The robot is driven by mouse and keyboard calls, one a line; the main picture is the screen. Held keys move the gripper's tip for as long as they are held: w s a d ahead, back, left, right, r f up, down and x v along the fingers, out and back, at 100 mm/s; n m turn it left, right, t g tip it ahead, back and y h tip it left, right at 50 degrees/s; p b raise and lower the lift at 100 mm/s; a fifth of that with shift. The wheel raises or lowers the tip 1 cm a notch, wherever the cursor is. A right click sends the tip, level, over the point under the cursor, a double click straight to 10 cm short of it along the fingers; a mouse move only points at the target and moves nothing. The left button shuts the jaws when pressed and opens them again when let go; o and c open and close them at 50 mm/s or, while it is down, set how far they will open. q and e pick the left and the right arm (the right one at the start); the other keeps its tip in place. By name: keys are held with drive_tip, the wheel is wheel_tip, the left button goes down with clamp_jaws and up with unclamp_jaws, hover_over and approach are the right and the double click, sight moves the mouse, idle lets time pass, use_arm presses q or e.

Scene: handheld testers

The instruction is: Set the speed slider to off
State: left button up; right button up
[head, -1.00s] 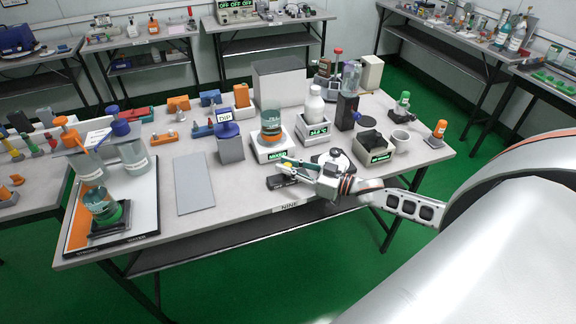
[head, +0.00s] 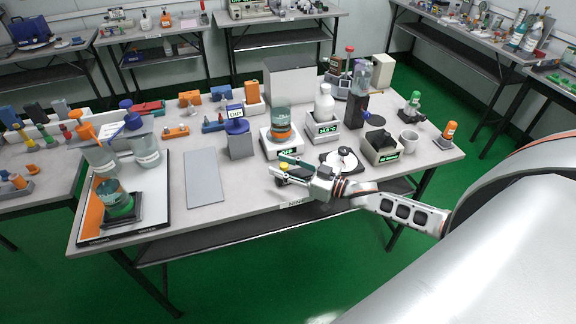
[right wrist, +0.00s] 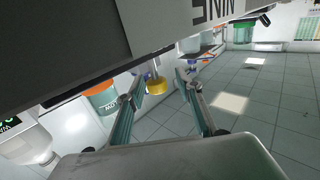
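The speed slider has a yellow knob (head: 284,166) at the table's front edge, below the mixer (head: 285,152). Its dark body is mostly hidden behind my gripper. The mixer carries a beaker of teal liquid with an orange band (head: 281,125), and its green display appears to read OFF. My right gripper (head: 279,167) is at the slider with its fingers apart. In the right wrist view, the yellow knob (right wrist: 157,87) shows between the spread fingertips (right wrist: 161,95), closer to the left one. Whether a finger touches it I cannot tell. My left gripper is not in view.
A black-and-white round device (head: 342,160) stands just right of the gripper. A white bottle (head: 324,105) on a scale stands behind it. A grey flat panel (head: 205,178) lies to the left. Open floor lies in front of the table.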

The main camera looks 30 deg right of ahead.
drive_tip(key=v, duration=1.2)
drive_tip(key=shift+a, duration=0.1)
drive_tip(key=shift+s, duration=0.1)
